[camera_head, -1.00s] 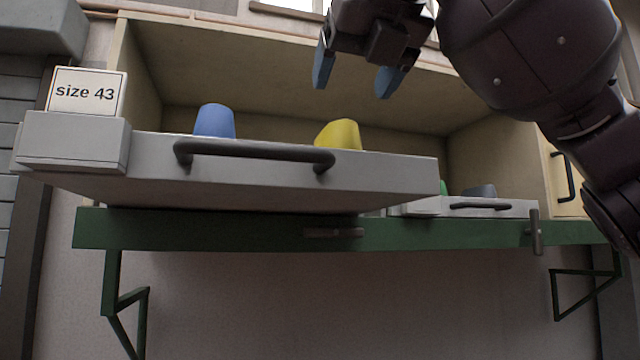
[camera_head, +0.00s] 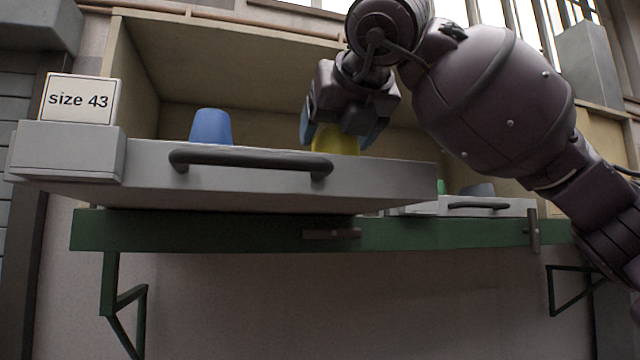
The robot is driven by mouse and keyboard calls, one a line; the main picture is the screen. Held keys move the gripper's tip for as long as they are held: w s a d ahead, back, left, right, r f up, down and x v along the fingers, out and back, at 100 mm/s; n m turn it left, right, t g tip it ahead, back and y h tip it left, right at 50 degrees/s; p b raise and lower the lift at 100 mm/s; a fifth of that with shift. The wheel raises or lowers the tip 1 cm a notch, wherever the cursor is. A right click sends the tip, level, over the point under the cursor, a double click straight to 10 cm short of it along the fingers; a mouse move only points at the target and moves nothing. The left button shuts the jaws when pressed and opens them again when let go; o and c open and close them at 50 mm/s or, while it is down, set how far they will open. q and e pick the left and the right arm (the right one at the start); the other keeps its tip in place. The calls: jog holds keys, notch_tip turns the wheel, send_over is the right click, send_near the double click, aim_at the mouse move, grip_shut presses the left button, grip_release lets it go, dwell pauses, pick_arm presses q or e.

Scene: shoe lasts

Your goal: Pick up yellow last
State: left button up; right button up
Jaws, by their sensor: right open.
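The yellow last (camera_head: 336,140) stands in the large grey pulled-out drawer tray (camera_head: 385,177), right of its handle's middle. Only its upper part shows above the tray's front wall, and my right gripper hides its top. My right gripper (camera_head: 340,138) is open, pointing down, with one blue-tipped finger on each side of the yellow last. I cannot tell whether the fingers touch it. A blue last (camera_head: 210,126) stands in the same tray to the left. My left gripper is not in view.
A "size 43" sign (camera_head: 80,98) stands on the tray's left end. A dark handle (camera_head: 250,159) runs along the tray front. A smaller drawer (camera_head: 420,208) with green and grey lasts is at right. The wooden cabinet (camera_head: 190,60) encloses the back.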

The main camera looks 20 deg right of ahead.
grip_shut()
jog(key=shift+r, duration=0.1)
dwell(0.4)
